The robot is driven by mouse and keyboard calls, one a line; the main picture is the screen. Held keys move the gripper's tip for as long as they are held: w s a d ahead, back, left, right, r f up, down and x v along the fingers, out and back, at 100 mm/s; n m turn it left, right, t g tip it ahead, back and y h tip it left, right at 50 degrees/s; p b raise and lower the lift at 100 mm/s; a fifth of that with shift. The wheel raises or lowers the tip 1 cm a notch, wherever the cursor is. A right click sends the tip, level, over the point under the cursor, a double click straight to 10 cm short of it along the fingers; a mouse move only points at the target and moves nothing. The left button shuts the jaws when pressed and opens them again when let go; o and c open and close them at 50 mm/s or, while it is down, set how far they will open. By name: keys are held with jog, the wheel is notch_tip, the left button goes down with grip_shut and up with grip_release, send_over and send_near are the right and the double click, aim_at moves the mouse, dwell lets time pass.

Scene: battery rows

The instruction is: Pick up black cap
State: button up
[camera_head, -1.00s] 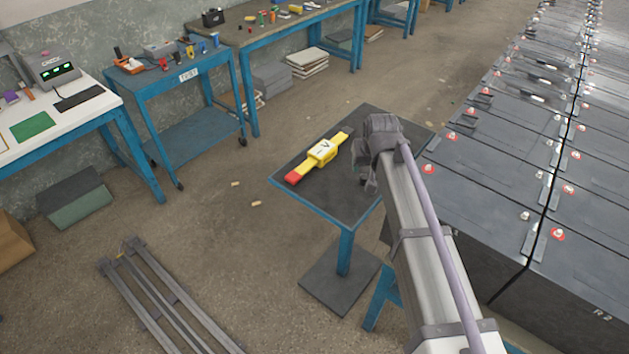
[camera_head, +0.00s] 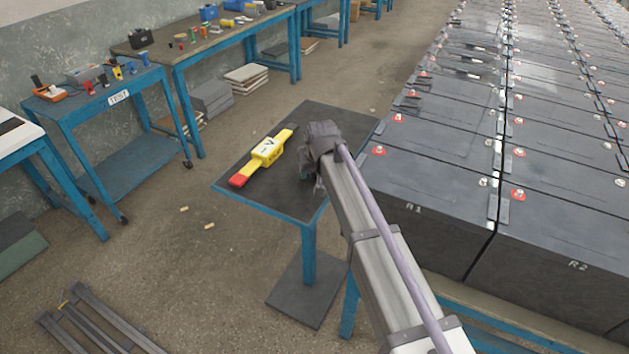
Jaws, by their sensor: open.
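I cannot make out a black cap for certain in this view. Small caps or fittings, red, green and dark, stand on the long workbench (camera_head: 222,44) at the upper left, too small to tell apart surely. My gripper (camera_head: 316,184) hangs over the dark-topped blue stand (camera_head: 285,198), to the right of a yellow tester with a red end (camera_head: 266,152). Its jaws are open, and I see nothing between them. My arm hides part of the stand's right side.
Rows of dark batteries (camera_head: 440,190) with red and white terminals fill the right. A blue cart (camera_head: 112,183) with tools stands at left. Dark metal rails (camera_head: 95,322) lie on the floor at lower left. The floor between cart and stand is mostly clear.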

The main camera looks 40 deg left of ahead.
jog(key=c, duration=1)
jog(key=shift+o, duration=0.2)
notch_tip(320, 180, up, 10)
jog(key=p, duration=1)
jog(key=shift+r+p, duration=0.25)
jog(key=shift+p, duration=0.05)
